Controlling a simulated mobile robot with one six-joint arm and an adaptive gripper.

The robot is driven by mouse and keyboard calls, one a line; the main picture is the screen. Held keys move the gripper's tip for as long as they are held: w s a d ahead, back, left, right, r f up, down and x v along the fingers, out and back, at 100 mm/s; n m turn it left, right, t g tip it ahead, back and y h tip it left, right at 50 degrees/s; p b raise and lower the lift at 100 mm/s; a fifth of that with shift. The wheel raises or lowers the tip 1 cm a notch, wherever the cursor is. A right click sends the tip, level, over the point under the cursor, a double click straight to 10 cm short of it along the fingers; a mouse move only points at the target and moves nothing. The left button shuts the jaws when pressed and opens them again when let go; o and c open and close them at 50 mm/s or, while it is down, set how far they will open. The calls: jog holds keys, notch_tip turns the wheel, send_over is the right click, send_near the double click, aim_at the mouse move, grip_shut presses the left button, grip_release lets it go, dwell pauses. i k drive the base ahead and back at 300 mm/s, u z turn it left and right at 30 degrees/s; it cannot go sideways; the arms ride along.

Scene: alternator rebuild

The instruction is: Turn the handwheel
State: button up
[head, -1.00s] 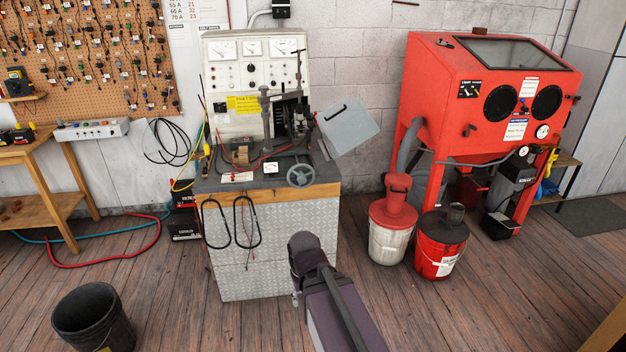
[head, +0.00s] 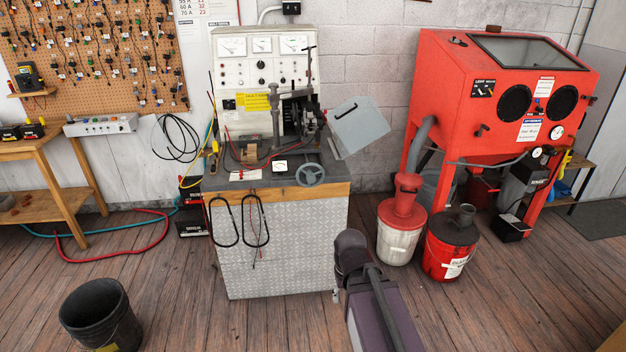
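The handwheel (head: 311,174) is a small grey spoked wheel at the front right edge of the test bench (head: 280,245). Nothing touches it. My arm rises from the bottom of the head view, in front of the bench's lower right corner, below and right of the wheel. My gripper is mostly hidden behind my arm's dark end. Only a small grey piece (head: 336,297), which seems part of it, shows at the left. Its fingers cannot be made out. It appears well apart from the wheel.
A tilted grey cover (head: 357,127) sticks out at the bench's right. Black belts (head: 238,222) hang on its front. White and red buckets (head: 399,235) and a red blast cabinet (head: 460,110) stand right. A black bin (head: 100,315) stands front left. Floor before the bench is open.

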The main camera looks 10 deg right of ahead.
aim_at(310, 177)
jog(key=u, duration=0.05)
jog(key=i, duration=1)
